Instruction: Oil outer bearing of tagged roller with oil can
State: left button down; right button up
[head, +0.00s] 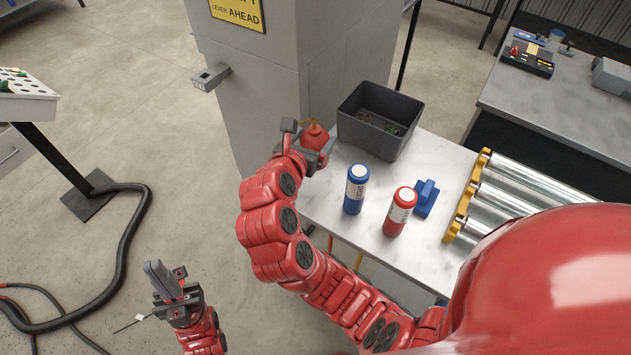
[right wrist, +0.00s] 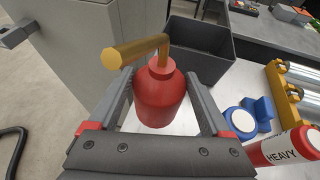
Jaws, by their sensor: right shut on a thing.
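Several silver rollers (head: 515,185) lie in yellow end brackets (head: 466,197) at the table's right. My red body hides their right part. I see no tag on the visible parts.
A dark bin (head: 380,118) stands at the table's back. A blue bottle (head: 356,188), a red bottle (head: 399,212) and a blue block-like thing (head: 427,197) stand between can and rollers. A grey pillar (head: 262,90) borders the table's left.

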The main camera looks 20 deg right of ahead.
notch_tip(320, 180, down, 6)
jog(key=shift+d+f+p, duration=0.1)
jog(key=shift+d+p, duration=0.05)
jog(key=shift+p, duration=0.2)
notch_tip(320, 180, down, 2)
jog(key=shift+f+p, duration=0.2)
jog(key=shift+p, duration=0.1)
jog(key=shift+w+f+p, duration=0.1)
jog(key=shift+p, duration=0.7)
jog(key=shift+f, duration=0.4)
jog(key=shift+f, duration=0.1)
jog(key=o, duration=1.5)
jog(key=shift+f, duration=0.1)
